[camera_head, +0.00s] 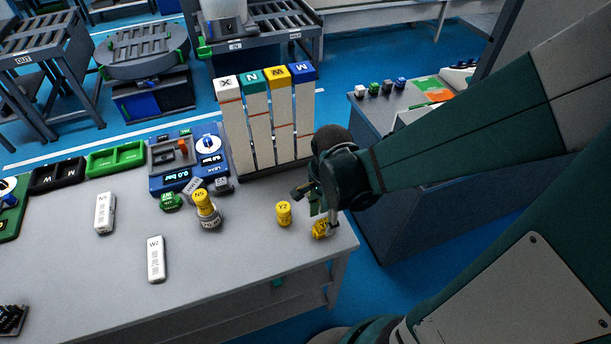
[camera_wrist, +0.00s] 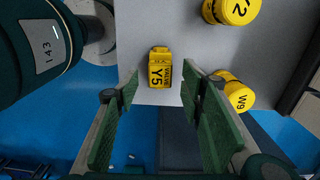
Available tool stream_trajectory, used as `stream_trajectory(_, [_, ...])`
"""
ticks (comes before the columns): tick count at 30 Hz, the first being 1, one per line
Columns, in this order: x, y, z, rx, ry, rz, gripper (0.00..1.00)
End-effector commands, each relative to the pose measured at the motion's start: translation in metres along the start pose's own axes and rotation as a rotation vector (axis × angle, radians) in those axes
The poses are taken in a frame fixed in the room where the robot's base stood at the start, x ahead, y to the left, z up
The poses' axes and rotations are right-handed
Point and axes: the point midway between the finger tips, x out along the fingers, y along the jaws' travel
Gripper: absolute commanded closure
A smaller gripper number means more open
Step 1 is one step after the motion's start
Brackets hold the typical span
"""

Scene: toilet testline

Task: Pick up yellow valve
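The yellow valve (camera_wrist: 160,68), a small block marked "VALVE Y5", lies on the grey table near its edge in the wrist view. My gripper (camera_wrist: 160,88) is open. Its green fingers stand wide apart on either side of the valve in the picture, with no visible contact. In the head view my gripper (camera_head: 322,213) hangs over the table's right end, close to a small yellow piece (camera_head: 320,229) that it partly covers. I cannot read that piece's label there.
A yellow cylinder marked Y2 (camera_head: 284,213) stands just left of my gripper. Tall white dispensers (camera_head: 257,125) stand behind. The table's front middle (camera_head: 230,265) is clear.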

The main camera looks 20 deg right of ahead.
Motion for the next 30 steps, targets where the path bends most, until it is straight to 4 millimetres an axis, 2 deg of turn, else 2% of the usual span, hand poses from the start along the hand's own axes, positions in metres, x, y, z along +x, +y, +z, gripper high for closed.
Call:
stream_trajectory(6, [0.023, -0.001, 0.000, 0.000, 0.000, 0.000, 0.61])
stream_trajectory(13, [0.040, 0.000, 0.000, 0.000, 0.000, 0.000, 0.61])
stream_trajectory(30, [0.043, 0.000, 0.000, 0.000, 0.000, 0.000, 0.61])
